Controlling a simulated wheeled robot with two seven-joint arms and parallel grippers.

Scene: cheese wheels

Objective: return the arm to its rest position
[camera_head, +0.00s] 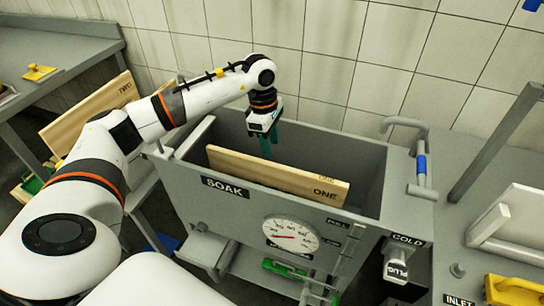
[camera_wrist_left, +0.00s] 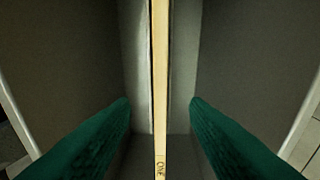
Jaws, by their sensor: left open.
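My left arm (camera_head: 180,105) reaches out from the left, over the grey tank marked SOAK. My left gripper (camera_head: 266,150) points down into the tank, at the far side of the wooden board marked ONE (camera_head: 280,176). In the left wrist view, its two green fingers (camera_wrist_left: 160,108) are spread apart. The upper edge of the board (camera_wrist_left: 160,110) runs between them with a gap on both sides. The board stands on edge inside the tank (camera_head: 372,200). My right gripper is in neither view.
A second board marked TWO (camera_head: 95,112) leans at the left. A dial gauge (camera_head: 290,234) and a tap labelled COLD (camera_head: 397,265) are on the tank's front. A grey pipe handle (camera_head: 420,160) stands at its right. A tiled wall (camera_head: 400,55) closes the back.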

